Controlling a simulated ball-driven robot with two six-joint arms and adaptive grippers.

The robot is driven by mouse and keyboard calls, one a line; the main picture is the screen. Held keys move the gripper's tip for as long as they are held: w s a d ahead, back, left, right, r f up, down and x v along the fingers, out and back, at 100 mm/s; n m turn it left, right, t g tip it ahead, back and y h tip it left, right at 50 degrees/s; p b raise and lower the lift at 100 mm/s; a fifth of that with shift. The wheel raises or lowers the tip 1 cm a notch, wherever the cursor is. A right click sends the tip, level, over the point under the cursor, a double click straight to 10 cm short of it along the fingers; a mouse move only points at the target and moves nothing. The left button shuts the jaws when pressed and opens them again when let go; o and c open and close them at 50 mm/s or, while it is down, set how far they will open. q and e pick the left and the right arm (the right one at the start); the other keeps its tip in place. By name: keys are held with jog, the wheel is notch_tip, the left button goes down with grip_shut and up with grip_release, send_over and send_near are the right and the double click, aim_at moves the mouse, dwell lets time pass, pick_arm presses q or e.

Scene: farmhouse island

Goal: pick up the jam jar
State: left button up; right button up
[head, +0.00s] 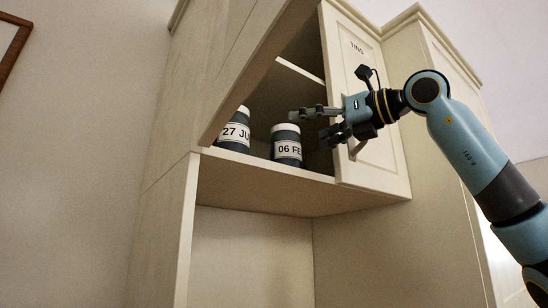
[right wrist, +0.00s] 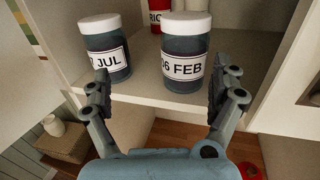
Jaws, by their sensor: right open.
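Two dark jars with white lids and white date labels stand upright on the cupboard shelf. The jar labelled 06 FEB (head: 287,146) is the right one in the head view; in the right wrist view this jar (right wrist: 184,54) is just beyond the fingertips, roughly between them. The jar labelled 27 JUL (head: 234,131) stands to its left; it also shows in the right wrist view (right wrist: 105,47). No label reads jam. My right gripper (head: 312,127) is open and empty, in front of the cupboard opening at jar height; its fingers show in the right wrist view (right wrist: 166,92). My left gripper is out of view.
The shelf (head: 262,168) has a front edge below the jars. An open cupboard door (head: 365,120) marked TINS stands right beside my right gripper. Behind the jars, a red container (right wrist: 155,18) and pale containers (right wrist: 188,5) show in the right wrist view.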

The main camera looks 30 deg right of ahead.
aim_at(297, 137)
jog(key=shift+m+h, duration=0.6)
jog(key=shift+h, duration=0.3)
jog(key=w+p, duration=0.1)
jog(key=w+d+r, duration=0.1)
jog(key=w, duration=0.1)
jog(key=w+p, duration=0.1)
jog(key=shift+w+d+r+p, duration=0.2)
jog(key=shift+w+d+p, duration=0.05)
jog(key=shift+w+p, duration=0.1)
jog(key=shift+w+a+f, duration=0.1)
jog(key=shift+w, duration=0.3)
jog(key=p+x, duration=0.2)
jog(key=x, duration=0.2)
jog(key=shift+w+p, duration=0.15)
jog(key=shift+p, duration=0.15)
jog(key=shift+w+a+f, duration=0.1)
jog(key=shift+w+f, duration=0.05)
jog(key=shift+w, duration=0.25)
jog(key=shift+s, duration=0.15)
jog(key=shift+c, duration=0.4)
jog(key=c, duration=1.5)
jog(key=shift+c, duration=0.2)
notch_tip(297, 137, up, 10)
jog(key=shift+r, duration=0.1)
